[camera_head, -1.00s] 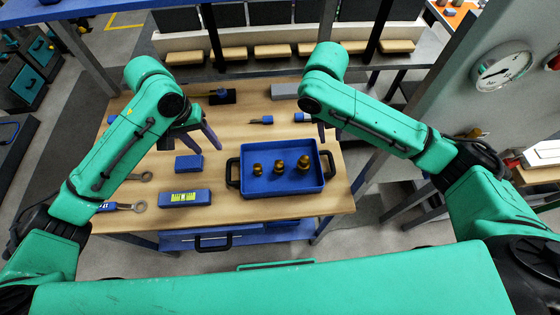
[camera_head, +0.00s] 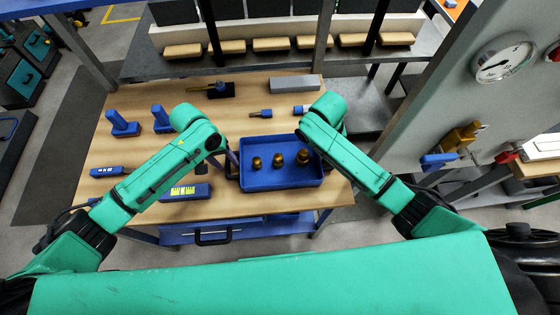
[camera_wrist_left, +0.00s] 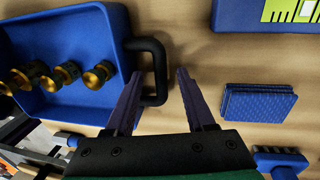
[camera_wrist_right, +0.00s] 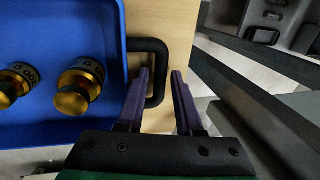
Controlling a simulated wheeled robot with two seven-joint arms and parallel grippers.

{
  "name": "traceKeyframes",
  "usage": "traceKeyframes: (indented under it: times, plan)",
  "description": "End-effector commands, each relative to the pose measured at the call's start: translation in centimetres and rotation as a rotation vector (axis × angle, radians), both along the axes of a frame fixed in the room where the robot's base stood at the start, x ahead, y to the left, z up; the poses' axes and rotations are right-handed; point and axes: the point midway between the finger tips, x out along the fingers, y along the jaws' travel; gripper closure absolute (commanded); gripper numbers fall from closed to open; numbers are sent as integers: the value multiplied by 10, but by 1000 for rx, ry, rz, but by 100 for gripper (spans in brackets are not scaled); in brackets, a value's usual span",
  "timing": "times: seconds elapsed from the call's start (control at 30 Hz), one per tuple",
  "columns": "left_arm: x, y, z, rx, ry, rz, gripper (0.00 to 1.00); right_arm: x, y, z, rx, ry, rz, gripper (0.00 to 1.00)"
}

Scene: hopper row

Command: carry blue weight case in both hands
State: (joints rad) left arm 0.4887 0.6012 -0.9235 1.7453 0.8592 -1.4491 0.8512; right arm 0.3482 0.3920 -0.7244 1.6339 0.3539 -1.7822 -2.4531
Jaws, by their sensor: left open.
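The blue weight case (camera_head: 258,182) is an open tray on the wooden table, with three brass weights (camera_head: 279,160) standing in it. It has a black handle on each side. In the left wrist view, my left gripper (camera_wrist_left: 160,72) is open, its fingers on either side of the outer bar of one handle (camera_wrist_left: 155,45). In the right wrist view, my right gripper (camera_wrist_right: 159,72) is open around the bar of the other handle (camera_wrist_right: 150,44). I see neither gripper closed on its handle. In the head view, my right arm hides the right fingers.
A blue level (camera_head: 190,192) with a yellow-green label lies left of the case. A grey block (camera_head: 295,84) and small blue-handled tools lie behind it. Blue upright pieces (camera_head: 122,124) stand at the table's left. A shelf with wooden blocks (camera_head: 272,45) is at the back.

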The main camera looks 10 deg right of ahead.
Motion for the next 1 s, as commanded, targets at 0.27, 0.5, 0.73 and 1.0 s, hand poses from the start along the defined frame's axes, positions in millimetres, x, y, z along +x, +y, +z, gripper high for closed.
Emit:
traceKeyframes:
  times: [0.27, 0.5, 0.73, 1.0]
  plan:
    - [0, -1, -5, 0, -1, -1, 45, 0, -1, -5, 0, -1, 1, 65]
    - [0, -1, -5, 0, 0, -1, 100, 0, -1, -5, 1, -1, 1, 100]
    - [0, -1, -5, 0, 0, 0, 100, 0, -1, -5, 1, -1, 0, 100]
    - [0, -1, -5, 0, 0, -1, 100, 0, -1, -5, 1, -2, 0, 100]
